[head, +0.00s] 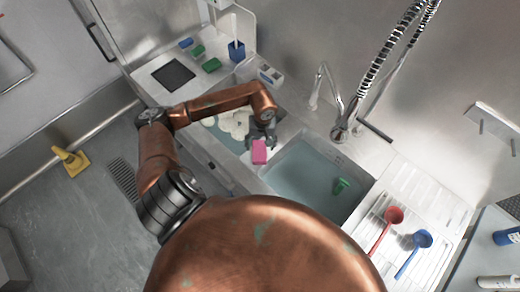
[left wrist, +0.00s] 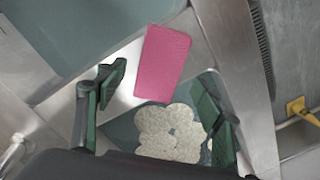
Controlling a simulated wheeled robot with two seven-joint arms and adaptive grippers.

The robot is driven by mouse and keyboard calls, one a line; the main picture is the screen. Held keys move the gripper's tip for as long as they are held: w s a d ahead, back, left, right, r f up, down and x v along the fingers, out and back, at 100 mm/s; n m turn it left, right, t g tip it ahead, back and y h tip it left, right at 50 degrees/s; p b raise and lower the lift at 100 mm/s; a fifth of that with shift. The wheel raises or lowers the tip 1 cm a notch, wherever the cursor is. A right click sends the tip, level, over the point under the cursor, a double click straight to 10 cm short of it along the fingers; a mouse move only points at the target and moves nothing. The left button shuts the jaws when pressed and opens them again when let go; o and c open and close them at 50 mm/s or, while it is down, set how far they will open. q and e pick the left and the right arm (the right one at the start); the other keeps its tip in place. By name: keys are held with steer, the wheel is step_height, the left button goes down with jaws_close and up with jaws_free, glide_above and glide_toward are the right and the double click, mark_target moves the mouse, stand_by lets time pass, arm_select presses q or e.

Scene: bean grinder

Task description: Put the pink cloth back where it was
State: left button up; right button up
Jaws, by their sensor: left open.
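The pink cloth (head: 259,152) is a small flat rectangle at the strip between the two sink basins. In the left wrist view the pink cloth (left wrist: 162,62) spans a white patch and the grey metal edge; I cannot tell whether it touches them. My left gripper (head: 262,136) is over the sink at the cloth's far end. In the left wrist view my left gripper (left wrist: 163,88) is open, its green-padded fingers apart, with the cloth beyond and between them and not gripped. My right gripper is not in view.
A cream flower-shaped piece (head: 235,124) lies in the left basin. The right basin (head: 305,178) holds a green item (head: 341,185). A tall faucet (head: 342,130) stands behind.

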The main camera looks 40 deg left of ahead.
mark_target(261, 152)
arm_select(q)
step_height(261, 152, up, 8)
steer(key=b, duration=0.1)
steer(key=shift+d, duration=0.15)
steer(key=shift+w, duration=0.1)
